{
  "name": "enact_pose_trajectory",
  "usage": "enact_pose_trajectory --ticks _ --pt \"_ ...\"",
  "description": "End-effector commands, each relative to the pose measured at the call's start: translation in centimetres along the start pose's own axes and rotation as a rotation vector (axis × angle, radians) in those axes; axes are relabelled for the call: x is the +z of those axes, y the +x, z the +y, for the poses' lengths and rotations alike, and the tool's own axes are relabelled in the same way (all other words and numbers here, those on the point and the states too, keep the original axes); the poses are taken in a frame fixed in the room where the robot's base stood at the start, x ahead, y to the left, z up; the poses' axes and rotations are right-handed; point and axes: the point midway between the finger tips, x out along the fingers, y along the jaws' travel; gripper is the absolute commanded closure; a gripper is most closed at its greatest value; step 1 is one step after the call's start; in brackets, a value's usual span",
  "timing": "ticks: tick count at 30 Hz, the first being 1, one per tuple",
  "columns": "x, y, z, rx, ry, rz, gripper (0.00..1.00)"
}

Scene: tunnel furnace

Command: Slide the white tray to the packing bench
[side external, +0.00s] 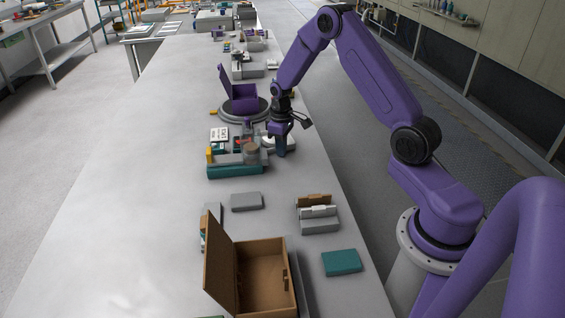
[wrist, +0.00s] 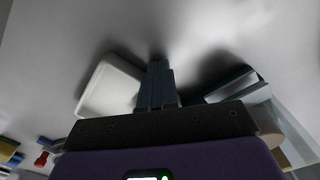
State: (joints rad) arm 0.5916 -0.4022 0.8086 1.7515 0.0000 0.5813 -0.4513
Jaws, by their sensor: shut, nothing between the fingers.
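The white tray (wrist: 110,88) is a shallow, rounded piece lying on the worktop, just left of my fingers in the wrist view. In the side external view, part of the white tray (side external: 291,142) shows behind my gripper, which hides its middle. My gripper (side external: 282,152) points down near the right edge of the worktop. In the wrist view my gripper (wrist: 157,72) has its fingers together with nothing between them. The fingers are close beside the tray's right side; I cannot tell if they touch it. I cannot tell which surface is the packing bench.
A teal-based fixture (side external: 236,170) stands left of my gripper. A purple open box (side external: 240,103) sits on a round plate behind it. A brown open box (side external: 264,290), a grey block (side external: 246,201) and a teal block (side external: 341,262) are nearer. The worktop's left side is clear.

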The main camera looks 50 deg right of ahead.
Motion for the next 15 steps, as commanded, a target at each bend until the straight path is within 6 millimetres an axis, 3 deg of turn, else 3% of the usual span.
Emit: enact_pose_trajectory --ticks 15 --pt "0.72 -0.1 -1.06 0.0 0.001 0.0 1.0"
